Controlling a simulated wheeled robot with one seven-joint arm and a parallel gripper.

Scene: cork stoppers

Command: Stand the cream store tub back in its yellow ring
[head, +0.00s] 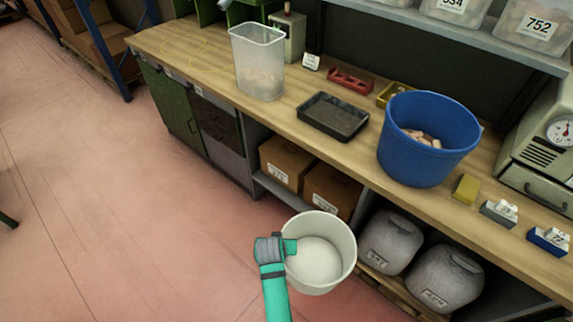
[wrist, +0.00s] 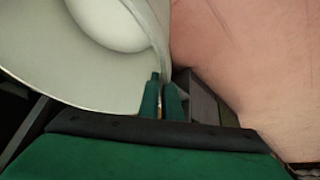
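The cream store tub (head: 345,262) is round, open-topped and looks empty. It is off the bench, in front of the lower shelf and above the pink floor. My gripper (head: 291,247) is at its left rim. In the wrist view my gripper's green fingers (wrist: 162,85) are close together with the tub's rim wall between them, and the tub (wrist: 70,75) fills the upper left. A thin yellow ring (head: 183,47) is marked on the bench top at the far left end; nothing stands in it.
On the wooden bench (head: 290,108) stand a clear bin (head: 258,65), a dark tray (head: 333,116) and a large blue bucket (head: 425,140). Below are cardboard boxes (head: 283,162) and grey jars (head: 390,243). The floor (head: 110,190) at left is clear.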

